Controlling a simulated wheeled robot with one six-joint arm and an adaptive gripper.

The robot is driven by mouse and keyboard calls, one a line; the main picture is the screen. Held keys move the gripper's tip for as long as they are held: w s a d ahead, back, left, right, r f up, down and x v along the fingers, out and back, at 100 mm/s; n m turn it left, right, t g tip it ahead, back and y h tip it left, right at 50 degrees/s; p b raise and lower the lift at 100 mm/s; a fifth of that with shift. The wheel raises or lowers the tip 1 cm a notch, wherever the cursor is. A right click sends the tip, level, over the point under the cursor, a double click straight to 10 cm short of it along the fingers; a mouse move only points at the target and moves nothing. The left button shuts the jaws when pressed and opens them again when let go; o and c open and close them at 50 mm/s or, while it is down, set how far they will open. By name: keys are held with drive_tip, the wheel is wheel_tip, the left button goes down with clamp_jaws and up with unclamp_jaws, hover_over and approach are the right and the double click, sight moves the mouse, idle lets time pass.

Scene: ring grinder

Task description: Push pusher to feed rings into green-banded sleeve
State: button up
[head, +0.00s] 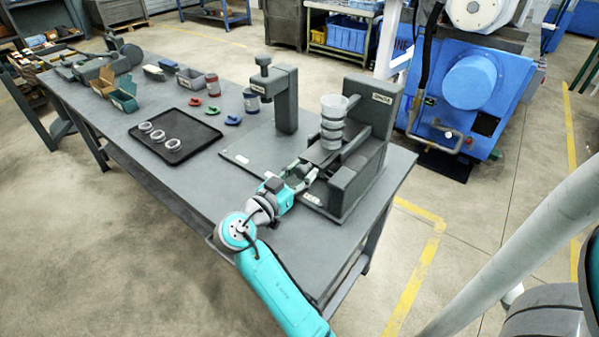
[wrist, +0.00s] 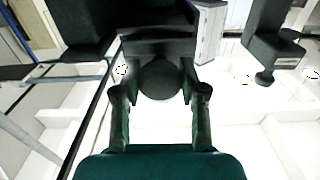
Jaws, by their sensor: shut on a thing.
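My gripper (head: 302,174) is at the near end of the grey ring grinder (head: 364,160), low beside its channel. In the wrist view its two fingers (wrist: 160,84) are closed around a dark round knob, which looks like the pusher's end (wrist: 160,77). The rest of the pusher is mostly hidden by the gripper and the grinder walls. A pale, stacked column with a flared top (head: 333,118) stands upright over the channel; it looks like rings in a holder. I cannot make out a green-banded sleeve in either view.
A grey post fixture (head: 284,98) stands left of the grinder on the same base plate. A black tray (head: 175,135) holds several metal rings. Small red, blue and green parts and bins lie farther along the table (head: 205,178). The table's front left area is clear.

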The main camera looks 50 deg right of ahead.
sight(310, 165)
drive_tip(key=shift+w+d, duration=0.1)
drive_tip(key=shift+d, duration=2.45)
drive_tip(key=shift+a, duration=3.2)
drive_tip(key=o, duration=1.1)
drive_tip(key=shift+c, duration=0.2)
drive_tip(key=shift+s+a, duration=0.2)
drive_tip(key=shift+a, duration=2.3)
